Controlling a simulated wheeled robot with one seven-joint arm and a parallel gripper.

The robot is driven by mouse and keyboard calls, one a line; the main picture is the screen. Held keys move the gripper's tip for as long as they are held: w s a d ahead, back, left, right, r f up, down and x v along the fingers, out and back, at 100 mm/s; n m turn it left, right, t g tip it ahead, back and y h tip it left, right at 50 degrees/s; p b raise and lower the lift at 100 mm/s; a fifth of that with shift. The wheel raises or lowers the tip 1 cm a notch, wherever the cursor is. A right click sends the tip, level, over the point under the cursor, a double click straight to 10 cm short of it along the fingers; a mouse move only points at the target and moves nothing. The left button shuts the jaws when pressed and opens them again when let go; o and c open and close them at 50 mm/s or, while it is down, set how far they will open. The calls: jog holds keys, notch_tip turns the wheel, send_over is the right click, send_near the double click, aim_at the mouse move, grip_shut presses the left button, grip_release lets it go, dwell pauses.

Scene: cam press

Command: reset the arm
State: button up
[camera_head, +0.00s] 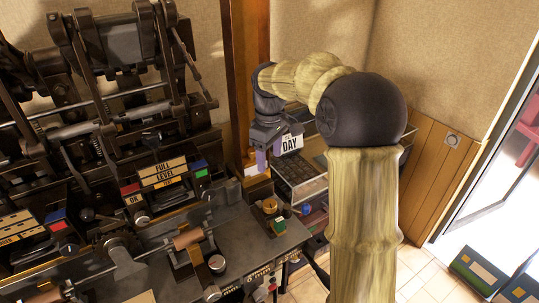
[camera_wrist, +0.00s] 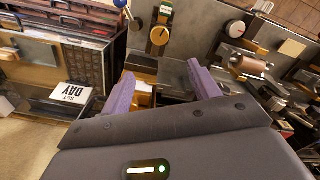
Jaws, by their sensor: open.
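My gripper (camera_head: 262,158) hangs from my bent arm over the right end of the dark machine bench (camera_head: 235,228). Its two purple fingers stand apart and nothing shows held between them. In the wrist view my gripper (camera_wrist: 165,78) is also open, with the fingers spread. Between and beyond the fingers is a small brown tray (camera_wrist: 140,66) with a pale piece in it. Whether the fingertips touch anything cannot be told.
A white "DAY" sign (camera_head: 290,145) stands by a dark slotted cabinet (camera_head: 298,180), close right of the gripper. A tall machine (camera_head: 100,60) with levers fills the left. A dial (camera_head: 270,205) sits on the bench. A wooden post (camera_head: 245,60) rises behind the gripper.

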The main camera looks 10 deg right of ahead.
jog(key=s+f+m+t, duration=0.1)
jog(key=s+f+m, duration=0.3)
jog(key=s, duration=0.6)
jog(key=s+f+m+t, duration=0.1)
jog(key=s+f+m, duration=0.4)
jog(key=s, duration=0.6)
notch_tip(320, 180, down, 2)
jog(key=shift+f+t, duration=0.15)
jog(key=shift+t, duration=0.15)
